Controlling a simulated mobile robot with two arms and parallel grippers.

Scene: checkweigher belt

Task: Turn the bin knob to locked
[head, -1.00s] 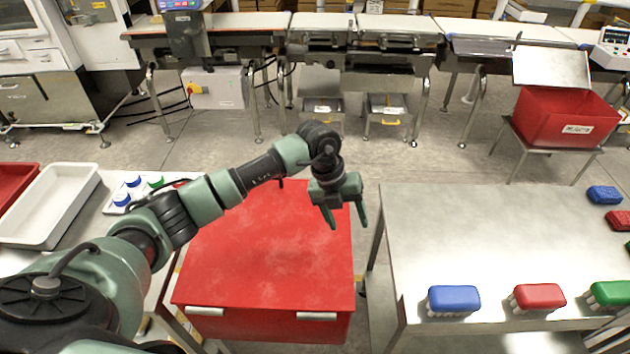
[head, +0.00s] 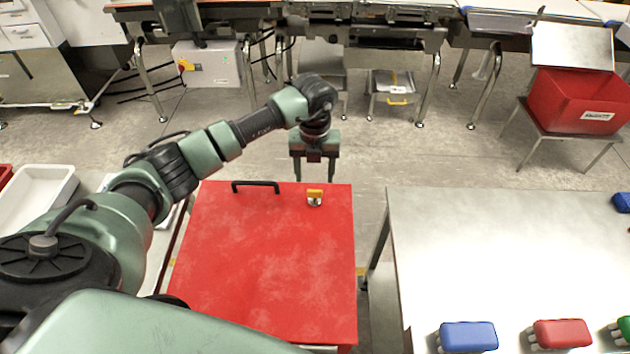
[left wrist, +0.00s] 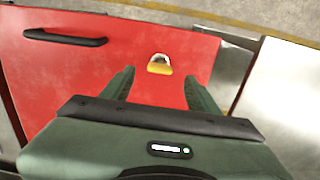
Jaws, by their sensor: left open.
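The red bin lid (head: 262,260) lies below my left arm in the head view. The knob also shows in the left wrist view (left wrist: 159,66), ahead of and between the two fingers. My left gripper (head: 314,176) is just beyond the lid's far edge in the head view, fingers pointing down. My right gripper is not in view.
A black handle (head: 256,184) stands on the lid left of the knob. A steel table (head: 500,250) with colored brushes is at the right, across a gap. A red reject bin (head: 570,103) stands behind it.

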